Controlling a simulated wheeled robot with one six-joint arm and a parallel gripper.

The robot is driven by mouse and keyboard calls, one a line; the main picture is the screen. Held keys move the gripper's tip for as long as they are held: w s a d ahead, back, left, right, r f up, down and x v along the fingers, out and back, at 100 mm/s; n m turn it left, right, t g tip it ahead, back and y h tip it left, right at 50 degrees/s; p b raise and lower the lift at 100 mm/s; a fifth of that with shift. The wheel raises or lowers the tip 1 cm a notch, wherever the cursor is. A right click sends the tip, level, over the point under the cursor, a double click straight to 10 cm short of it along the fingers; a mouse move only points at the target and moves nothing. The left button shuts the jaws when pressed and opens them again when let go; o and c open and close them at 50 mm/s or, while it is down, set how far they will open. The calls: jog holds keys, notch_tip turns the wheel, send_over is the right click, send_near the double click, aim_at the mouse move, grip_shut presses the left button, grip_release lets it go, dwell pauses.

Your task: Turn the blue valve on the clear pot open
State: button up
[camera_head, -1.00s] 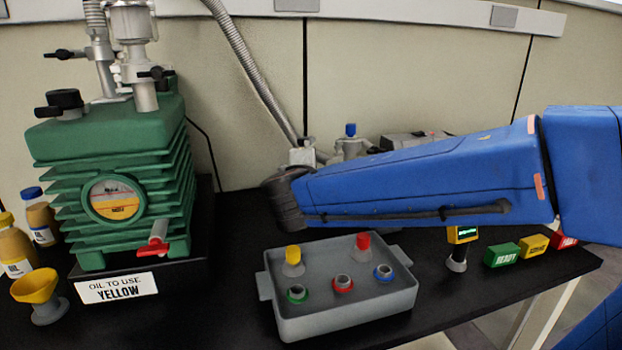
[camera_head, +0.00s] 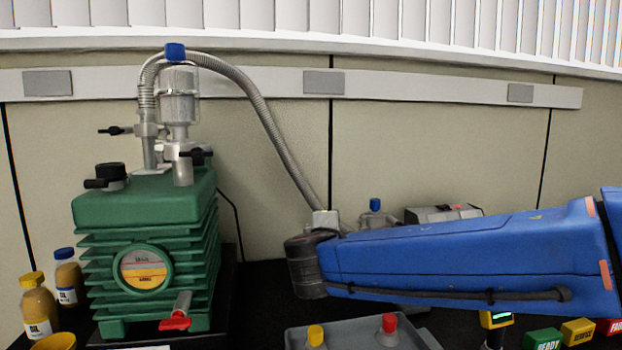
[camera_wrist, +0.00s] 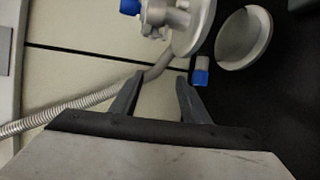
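A clear, glass-like pot (camera_head: 180,98) stands upright on top of the green pump at the left, with a blue valve knob (camera_head: 175,52) at its top. Another blue knob (camera_head: 375,204) sits on a grey metal fitting behind my arm. My gripper is hidden behind the arm in the head view. In the wrist view my gripper (camera_wrist: 161,76) has its two dark fingers apart with nothing between them. A blue knob (camera_wrist: 201,77) and a blue-capped metal fitting (camera_wrist: 179,25) lie beyond the fingertips. I cannot tell how far the valve is turned.
The green pump (camera_head: 150,210) carries a grey hose (camera_head: 262,105) that arches down behind my arm. Bottles (camera_head: 68,277) stand left of the pump. Coloured blocks (camera_head: 578,331) lie at the right.

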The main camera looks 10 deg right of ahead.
jog(key=s+a+r, duration=0.1)
jog(key=a+r, duration=0.2)
jog(key=r, duration=0.5)
jog(key=s+a+r, duration=0.1)
jog(key=a+r, duration=0.3)
jog(key=r, duration=0.4)
jog(key=shift+s, duration=0.4)
dwell(1.3)
jog(key=shift+d, duration=0.1)
